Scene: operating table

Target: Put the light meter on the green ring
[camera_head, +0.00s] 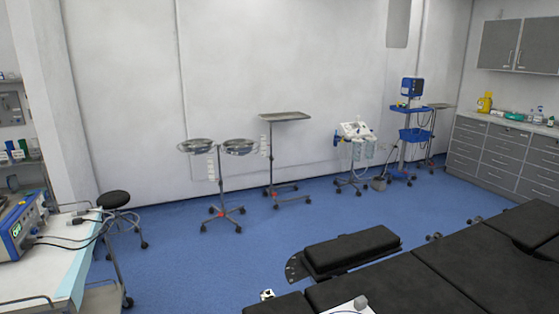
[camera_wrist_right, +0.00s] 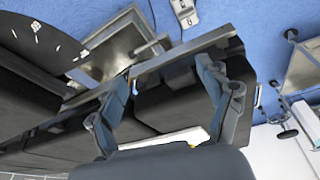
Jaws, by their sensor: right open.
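I cannot make out the green ring in either view. A rounded grey object (camera_head: 361,302) sits at the white sheet (camera_head: 345,309) on the black operating table (camera_head: 400,285), cut off by the bottom edge of the head view; I cannot tell if it is the light meter. My right gripper (camera_wrist_right: 168,72) shows in the right wrist view, its two fingers spread wide apart with nothing held. Black table padding and a white strip (camera_wrist_right: 180,138) show between and behind the fingers. My left gripper is not in view.
A small black-and-white item (camera_head: 267,295) lies at the table's near-left end. A side bench (camera_head: 40,275) with a blue device (camera_head: 20,228) stands at left. Basin stand (camera_head: 218,180), tray stand (camera_head: 285,116) and equipment carts stand along the wall.

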